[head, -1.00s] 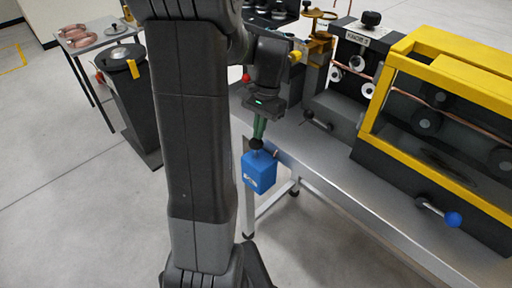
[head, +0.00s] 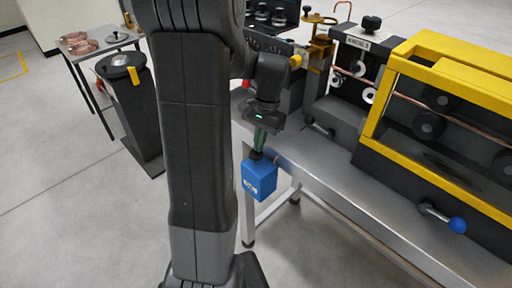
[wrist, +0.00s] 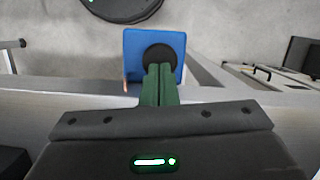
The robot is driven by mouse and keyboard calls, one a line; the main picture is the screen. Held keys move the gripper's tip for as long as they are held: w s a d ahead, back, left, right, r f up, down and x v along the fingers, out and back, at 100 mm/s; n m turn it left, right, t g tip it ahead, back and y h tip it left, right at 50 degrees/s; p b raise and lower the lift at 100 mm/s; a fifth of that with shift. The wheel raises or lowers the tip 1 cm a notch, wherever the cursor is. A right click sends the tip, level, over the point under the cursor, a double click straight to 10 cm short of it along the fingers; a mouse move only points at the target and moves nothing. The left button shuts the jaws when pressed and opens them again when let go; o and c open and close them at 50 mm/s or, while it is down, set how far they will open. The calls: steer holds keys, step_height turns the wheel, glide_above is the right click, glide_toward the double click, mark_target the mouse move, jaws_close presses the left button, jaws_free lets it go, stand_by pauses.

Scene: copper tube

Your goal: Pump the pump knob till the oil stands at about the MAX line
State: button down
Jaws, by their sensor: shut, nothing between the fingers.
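The blue oil pump box (head: 259,181) hangs at the front edge of the bench. Its round black pump knob (head: 256,155) sits on top. In the wrist view the box (wrist: 133,50) lies under the black knob (wrist: 158,54). My gripper (head: 259,146) points down with its green fingers shut and empty. The fingertips (wrist: 159,68) are at the knob, covering part of it; whether they press on it I cannot tell. The oil level and the MAX line cannot be made out in either view.
The metal bench (head: 325,180) runs to the lower right. On it stand a yellow-framed guard (head: 390,140) and a crank with a blue ball (head: 457,225). A dark pedestal (head: 135,110) and a small table (head: 95,45) stand at the left on open floor.

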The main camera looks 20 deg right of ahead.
steer(key=shift+w+d+r+p, duration=0.3)
steer(key=shift+d+p, duration=0.1)
steer(key=shift+d, duration=0.05)
steer(key=shift+w+d+r+p, duration=0.25)
steer(key=shift+d+r+p, duration=0.05)
steer(key=shift+d+p, duration=0.15)
steer(key=shift+r, duration=0.1)
steer(key=shift+d+r, duration=0.1)
steer(key=shift+r, duration=0.05)
steer(key=s+p+v, duration=0.1)
steer(key=p+v, duration=0.5)
steer(key=v, duration=0.1)
steer(key=shift+w, duration=0.5)
steer(key=shift+a, duration=0.25)
steer(key=shift+b, duration=0.35)
